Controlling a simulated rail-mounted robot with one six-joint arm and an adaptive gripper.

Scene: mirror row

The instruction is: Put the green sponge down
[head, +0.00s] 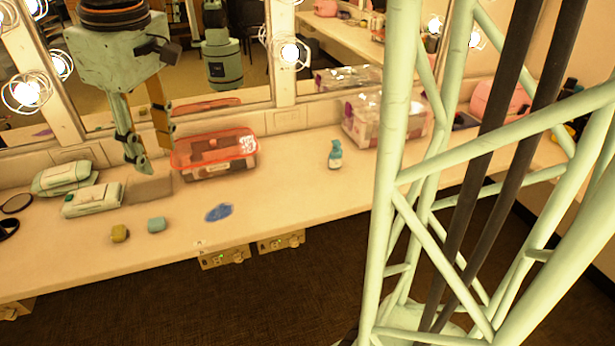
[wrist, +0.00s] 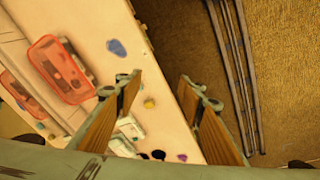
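No plainly green sponge shows. A small blue-green block (head: 156,224), perhaps the sponge, lies on the counter near its front edge. A small yellow block (head: 119,233) lies just left of it and also shows in the wrist view (wrist: 149,103). My gripper (head: 152,152) is above the counter at the left, higher than the blocks and apart from them. In the wrist view its two fingers (wrist: 160,82) stand wide apart with nothing held between them. The blue-green block is not clear in the wrist view.
A red-lidded box (head: 213,152) stands near the mirrors. Pale green packs (head: 93,199) lie at the left. A blue flat patch (head: 218,212), a small bottle (head: 335,154) and a clear case (head: 385,120) are farther right. The counter's front middle is mostly bare.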

